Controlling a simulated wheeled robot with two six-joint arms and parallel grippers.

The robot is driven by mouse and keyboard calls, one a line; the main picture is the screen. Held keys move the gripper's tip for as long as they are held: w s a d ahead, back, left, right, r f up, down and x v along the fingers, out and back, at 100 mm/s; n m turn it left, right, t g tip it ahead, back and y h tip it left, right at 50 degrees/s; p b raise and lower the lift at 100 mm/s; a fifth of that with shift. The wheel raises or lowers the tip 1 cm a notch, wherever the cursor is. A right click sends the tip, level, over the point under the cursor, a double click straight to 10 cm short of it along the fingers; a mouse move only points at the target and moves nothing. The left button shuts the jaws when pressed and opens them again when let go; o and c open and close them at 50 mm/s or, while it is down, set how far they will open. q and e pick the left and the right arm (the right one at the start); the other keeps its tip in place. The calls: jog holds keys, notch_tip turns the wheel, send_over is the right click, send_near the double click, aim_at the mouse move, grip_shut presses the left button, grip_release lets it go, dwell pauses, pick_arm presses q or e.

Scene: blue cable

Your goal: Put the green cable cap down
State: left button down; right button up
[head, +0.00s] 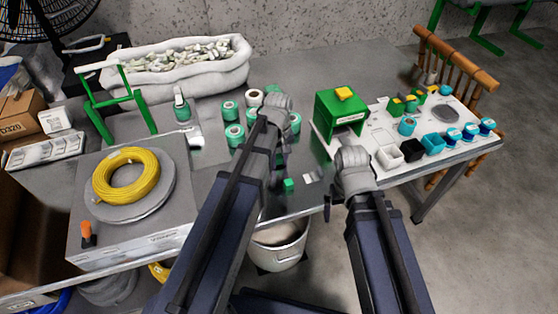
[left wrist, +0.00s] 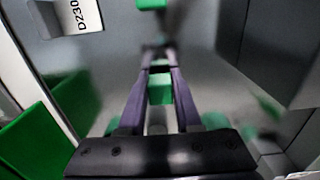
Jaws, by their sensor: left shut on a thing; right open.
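My left gripper (head: 280,148) is mostly hidden behind its own arm in the head view, over the front middle of the table (head: 215,170). In the left wrist view its two fingers are shut on a small green cable cap (left wrist: 160,88). A second small green block (head: 288,184) lies on the table towards the front edge, and it shows at the top of the left wrist view (left wrist: 152,4). My right gripper (head: 352,158) is open by the front of the white board; its fingers are largely hidden. I cannot tell whether the held cap touches the table.
A green box (head: 341,112) with a yellow top stands to the right. Several green spools (head: 235,135) stand behind my left arm. A small white label plate (head: 312,177) lies near the front edge. A yellow cable coil (head: 126,175) sits at left. A bucket (head: 278,245) is below the edge.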

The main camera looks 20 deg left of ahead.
aim_at(279, 157)
pick_arm(q)
jog(key=shift+s+d+f+b, duration=0.1)
jog(key=shift+s+f+b, duration=0.2)
jog(key=shift+s+b, duration=0.1)
jog(key=c, duration=0.6)
grip_release()
jog(key=shift+s+d, duration=0.1)
jog(key=shift+w+r+p, duration=0.25)
jog(key=shift+r+p, duration=0.3)
jog(key=shift+p, duration=0.25)
notch_tip(279, 157, up, 12)
jog(key=p, duration=1.2)
jog(key=s+d+m+y, duration=0.1)
jog(key=s+d+m, duration=0.8)
jog(key=s, duration=0.4)
jog(key=shift+s+d+m, duration=0.2)
jog(key=shift+d+m, duration=0.15)
jog(key=shift+m, duration=0.45)
notch_tip(279, 157, up, 3)
jog(key=p, duration=0.3)
